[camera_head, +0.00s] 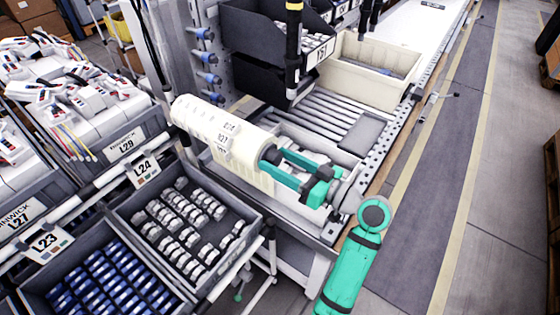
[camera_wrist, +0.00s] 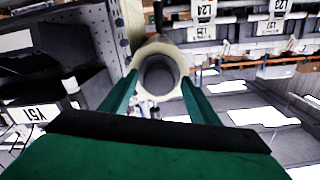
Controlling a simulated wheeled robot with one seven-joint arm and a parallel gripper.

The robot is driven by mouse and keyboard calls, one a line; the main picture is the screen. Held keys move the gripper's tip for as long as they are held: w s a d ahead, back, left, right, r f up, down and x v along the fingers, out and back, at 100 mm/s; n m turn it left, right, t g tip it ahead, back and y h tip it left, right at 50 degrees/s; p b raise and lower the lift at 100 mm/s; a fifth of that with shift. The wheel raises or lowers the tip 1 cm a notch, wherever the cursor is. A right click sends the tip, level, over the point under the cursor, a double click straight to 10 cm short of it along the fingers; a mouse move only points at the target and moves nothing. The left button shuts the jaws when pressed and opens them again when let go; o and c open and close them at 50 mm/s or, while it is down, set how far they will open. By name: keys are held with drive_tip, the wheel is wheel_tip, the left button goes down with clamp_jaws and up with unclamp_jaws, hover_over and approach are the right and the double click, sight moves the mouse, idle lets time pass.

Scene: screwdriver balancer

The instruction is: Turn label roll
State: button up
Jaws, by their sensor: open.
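The label roll (camera_head: 222,135) is a long cream cylinder with small printed labels. It lies tilted above the grey bins, left of centre in the head view. In the wrist view, the roll (camera_wrist: 158,50) shows end-on, with a round hollow core facing me. My gripper (camera_head: 272,160) is at the roll's right end in the head view, with its green fingers pointing towards it. In the wrist view, my gripper (camera_wrist: 160,80) is open, with one finger on each side of the roll's end. I cannot tell whether the fingers touch the roll.
A grey bin (camera_head: 262,222) of small white parts is below the roll, with a bin of blue parts beside it. Labelled racks stand at left. A cream box (camera_head: 398,92) and a roller bench are behind. The floor (camera_head: 500,150) at right is clear.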

drive_tip(key=shift+w, duration=0.1)
drive_tip(key=c, duration=1)
drive_tip(key=shift+c, duration=0.2)
drive_tip(key=shift+m, duration=0.3)
drive_tip(key=m, duration=0.3)
drive_tip(key=shift+m, duration=0.3)
drive_tip(key=o, duration=1)
drive_tip(key=shift+o, duration=0.2)
